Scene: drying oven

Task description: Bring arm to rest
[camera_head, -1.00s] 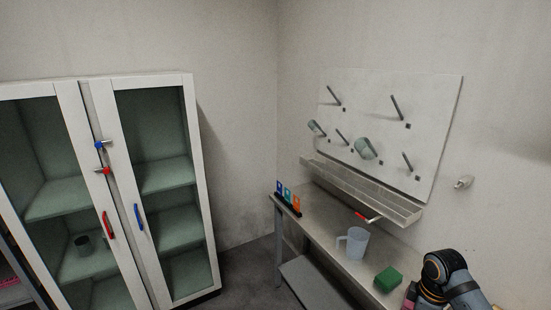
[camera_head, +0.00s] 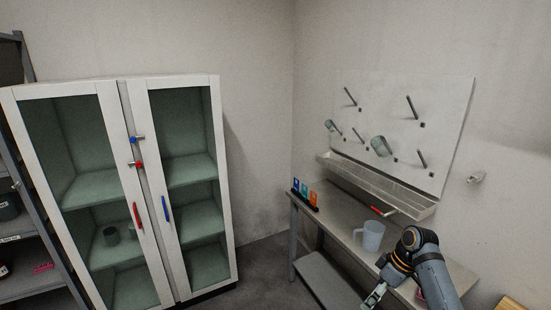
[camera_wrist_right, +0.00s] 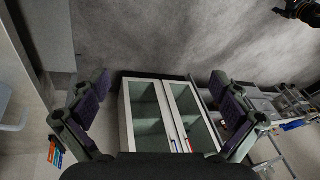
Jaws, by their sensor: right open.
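My right arm comes in at the lower right of the head view. Its gripper (camera_head: 375,296) hangs at the bottom edge of the picture, in front of the metal table (camera_head: 336,225). In the right wrist view the gripper (camera_wrist_right: 160,88) is open, its two fingers wide apart with nothing between them. The glass-door cabinet (camera_wrist_right: 150,120) shows beyond the fingers, well away from them. My left gripper is not seen.
A clear beaker (camera_head: 369,237) stands on the table near my right arm. Colored labels (camera_head: 305,194) stand at its far end. A pegboard (camera_head: 443,130) hangs above a trough (camera_head: 375,185). The white cabinet (camera_head: 226,180) is at left, shelving (camera_head: 45,285) beyond it. Floor (camera_head: 255,270) between is clear.

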